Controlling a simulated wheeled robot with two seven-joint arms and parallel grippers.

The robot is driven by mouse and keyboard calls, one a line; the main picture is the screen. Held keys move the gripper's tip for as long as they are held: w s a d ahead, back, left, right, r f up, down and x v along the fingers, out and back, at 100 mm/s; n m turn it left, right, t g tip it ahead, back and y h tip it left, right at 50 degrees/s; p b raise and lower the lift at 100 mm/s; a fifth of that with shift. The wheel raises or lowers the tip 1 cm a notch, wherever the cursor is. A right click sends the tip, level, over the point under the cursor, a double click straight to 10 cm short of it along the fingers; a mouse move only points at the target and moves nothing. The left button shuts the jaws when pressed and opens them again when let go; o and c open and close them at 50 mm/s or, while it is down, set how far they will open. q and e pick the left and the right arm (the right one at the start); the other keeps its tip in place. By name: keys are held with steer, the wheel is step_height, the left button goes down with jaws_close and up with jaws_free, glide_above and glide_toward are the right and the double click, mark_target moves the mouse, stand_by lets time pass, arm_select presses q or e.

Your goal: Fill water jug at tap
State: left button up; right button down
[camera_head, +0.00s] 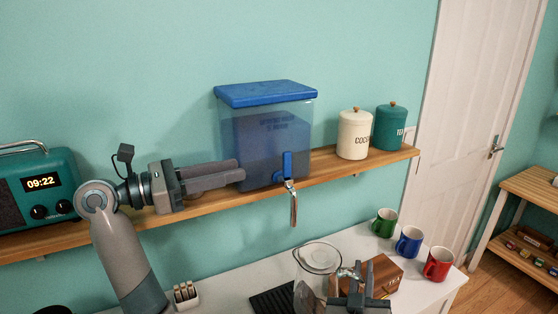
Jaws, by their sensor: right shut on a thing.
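A blue-lidded water dispenser (262,125) with translucent walls stands on the wooden shelf. Its tap (293,207) has a blue top part and a chrome spout hanging over the shelf's front edge. A clear glass jug (308,277) is below the tap, upright, its rim lower than the spout end; its base is out of view. My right gripper (352,275) is at the jug's right side, shut on the jug at its handle side. My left gripper (242,169) points right, its fingertips at the dispenser's lower left; whether its fingers are apart is unclear.
A teal clock radio (35,187) stands left on the shelf (335,167); a cream canister (354,135) and a teal canister (390,127) stand right. Below are a wooden tea box (386,272), green (384,222), blue (408,241) and red (437,264) mugs, and a black rack (270,300).

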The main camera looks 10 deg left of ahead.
mark_target(283, 159)
arm_select(q)
steer(key=shift+d, duration=0.1)
stand_by(0.3)
steer(key=x, duration=1.2)
steer(key=shift+c, duration=0.3)
jaws_close()
